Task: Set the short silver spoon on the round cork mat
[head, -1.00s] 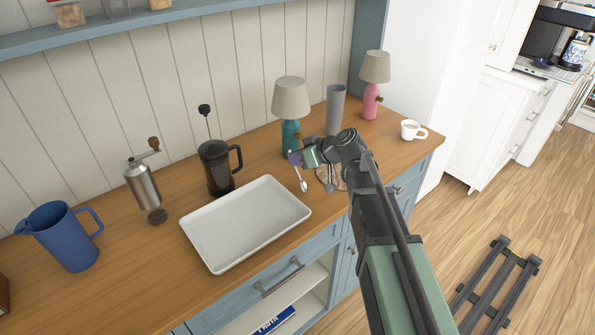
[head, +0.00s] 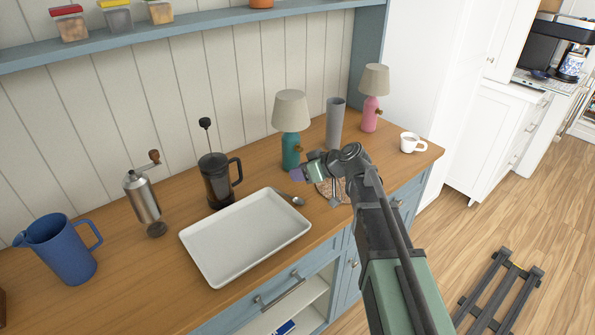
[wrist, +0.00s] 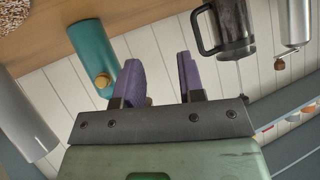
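A silver spoon (head: 298,201) lies on the wooden counter between the white tray's right corner and the round cork mat (head: 323,191). It is off the mat. A second grey spoon (head: 334,202) shows at the mat's front edge, partly behind my arm; I cannot tell which spoon is shorter. My gripper (head: 297,175), with purple fingers, is above the counter, left of the mat and over the loose spoon. In the wrist view my gripper (wrist: 159,62) has its fingers apart with nothing between them. The mat's speckled surface (wrist: 38,14) also shows there, top left.
The white tray (head: 203,262) lies to the left. A teal lamp (head: 290,150) and a grey cylinder (head: 335,124) stand close behind my gripper. A French press (head: 216,181) stands behind the tray; a white mug (head: 409,144) and pink lamp (head: 370,115) are farther right.

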